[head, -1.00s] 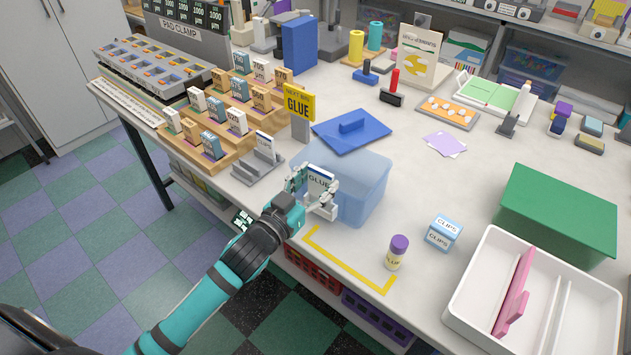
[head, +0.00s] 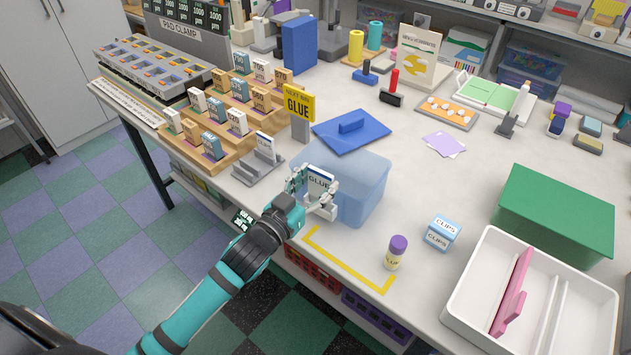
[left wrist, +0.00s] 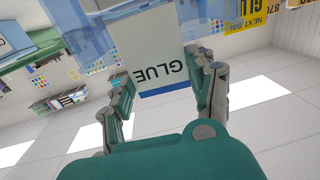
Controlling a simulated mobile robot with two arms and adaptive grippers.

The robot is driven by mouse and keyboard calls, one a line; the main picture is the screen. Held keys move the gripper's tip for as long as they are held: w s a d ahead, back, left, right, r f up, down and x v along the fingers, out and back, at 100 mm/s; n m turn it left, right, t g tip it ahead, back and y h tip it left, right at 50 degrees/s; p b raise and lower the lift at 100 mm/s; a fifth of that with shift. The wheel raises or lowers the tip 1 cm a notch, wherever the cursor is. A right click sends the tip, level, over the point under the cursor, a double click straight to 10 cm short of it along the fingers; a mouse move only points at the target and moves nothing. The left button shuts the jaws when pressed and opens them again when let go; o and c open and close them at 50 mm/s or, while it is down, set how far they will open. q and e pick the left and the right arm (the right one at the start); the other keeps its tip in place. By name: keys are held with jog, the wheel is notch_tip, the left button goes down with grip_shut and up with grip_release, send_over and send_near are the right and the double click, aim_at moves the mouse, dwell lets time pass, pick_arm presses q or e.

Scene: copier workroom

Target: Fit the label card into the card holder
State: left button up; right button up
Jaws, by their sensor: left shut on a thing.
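The white label card (head: 320,178) with GLUE and a blue edge stands near upright in my left gripper (head: 314,192), which is shut on it. In the left wrist view the card (left wrist: 152,50) reads upside down between the two fingers of the gripper (left wrist: 163,66). The card is at the near left side of a translucent blue bin (head: 362,190). No card holder shows clearly on the bin; the hand and card cover part of that side. I cannot tell whether the card touches the bin. My right gripper is not in view.
A grey stand (head: 254,172) with a CLIPS card is left of the bin, near a yellow GLUE sign (head: 299,104). A blue lid (head: 350,130) lies behind. A glue bottle (head: 396,252) and clips box (head: 442,233) stand right. Yellow tape (head: 345,268) marks the front edge.

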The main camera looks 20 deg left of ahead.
aim_at(319, 194)
pick_arm(q)
jog(key=shift+f+b, duration=0.35)
jog(key=shift+f, duration=0.2)
jog(key=shift+f+b, duration=1.05)
jog(key=shift+f, duration=0.65)
jog(key=o, duration=1)
jog(key=v, duration=1.2)
